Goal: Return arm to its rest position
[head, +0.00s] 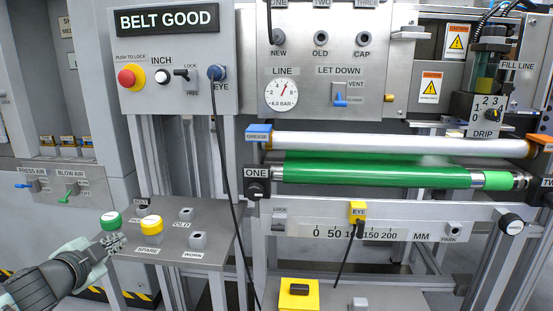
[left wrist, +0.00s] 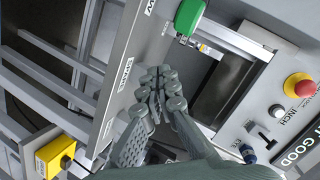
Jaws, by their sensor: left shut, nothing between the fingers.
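My left gripper (head: 114,242) comes in from the lower left of the head view. Its fingers are together with nothing between them. The fingertips are at the left edge of the grey shelf (head: 205,252), close to a green round cap (head: 111,221) and a yellow round cap (head: 151,224). I cannot tell whether they touch the shelf. In the left wrist view the same closed fingers (left wrist: 160,88) are seen in front of a grey panel, with the palm filling the bottom. My right gripper is not in view.
A control box (head: 172,62) with a red button (head: 131,77) stands above the shelf. A black cable (head: 228,180) hangs past the shelf's right side. A green roller (head: 375,172) and a ruler plate (head: 385,220) lie to the right. Air valves (head: 68,190) sit at the left.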

